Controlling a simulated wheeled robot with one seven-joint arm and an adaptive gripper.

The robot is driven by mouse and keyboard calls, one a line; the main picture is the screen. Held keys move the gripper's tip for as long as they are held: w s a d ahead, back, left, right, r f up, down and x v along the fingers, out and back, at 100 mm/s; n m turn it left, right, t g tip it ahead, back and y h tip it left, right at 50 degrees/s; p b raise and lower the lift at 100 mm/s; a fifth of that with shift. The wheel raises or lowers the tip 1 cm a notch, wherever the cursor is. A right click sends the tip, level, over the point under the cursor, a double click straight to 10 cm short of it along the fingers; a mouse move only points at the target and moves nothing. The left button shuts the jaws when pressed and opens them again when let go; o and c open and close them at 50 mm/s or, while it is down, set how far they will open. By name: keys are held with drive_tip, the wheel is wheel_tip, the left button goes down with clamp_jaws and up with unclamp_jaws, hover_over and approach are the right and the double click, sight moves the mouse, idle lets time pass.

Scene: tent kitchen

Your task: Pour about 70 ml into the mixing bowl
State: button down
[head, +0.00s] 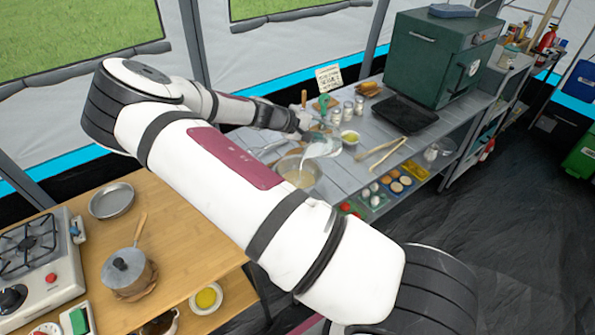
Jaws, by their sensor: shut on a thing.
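The mixing bowl (298,178) is a wide metal bowl on the grey table, partly hidden behind my arm. Pale contents show inside it. My gripper (308,129) is at the far end of my arm, just above and behind the bowl. It is shut on a jug (323,147), small in this view, that looks see-through with white liquid in it. The jug appears tilted toward the bowl, with its white liquid near the bowl's rim. I cannot clearly tell whether a stream is falling. The fingers and the jug's handle are too small to make out.
Small jars (348,109), a bowl of yellow contents (349,137) and wooden tongs (384,150) stand close to the right. A black tray (404,114) and green oven (440,58) are farther right. A saucepan (128,268) and stove (38,255) are on the wooden counter at left.

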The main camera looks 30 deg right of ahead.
drive_tip(key=shift+a+f+h, duration=0.1)
drive_tip(key=shift+a+h, duration=0.2)
drive_tip(key=shift+h, duration=0.1)
idle(0.8)
drive_tip(key=shift+a, duration=0.15)
idle(0.6)
drive_tip(key=shift+s+d+r+y+p, duration=0.1)
drive_tip(key=shift+d+r+y+p, duration=0.05)
drive_tip(key=shift+d+r+y, duration=0.25)
drive_tip(key=shift+s+d+r+y+p, duration=0.15)
drive_tip(key=shift+d+y, duration=0.15)
drive_tip(key=shift+d, duration=0.15)
drive_tip(key=shift+w+d+r+y, duration=0.15)
drive_tip(key=shift+d+y, duration=0.1)
drive_tip(key=shift+y, duration=0.25)
drive_tip(key=shift+w+d+y, duration=0.1)
drive_tip(key=shift+w+y, duration=0.05)
drive_tip(key=shift+y, duration=0.15)
drive_tip(key=shift+d+y, duration=0.3)
drive_tip(key=shift+d, duration=0.1)
drive_tip(key=shift+d+f+y+b, duration=0.5)
drive_tip(key=shift+d+y+b, duration=0.1)
drive_tip(key=shift+y, duration=0.2)
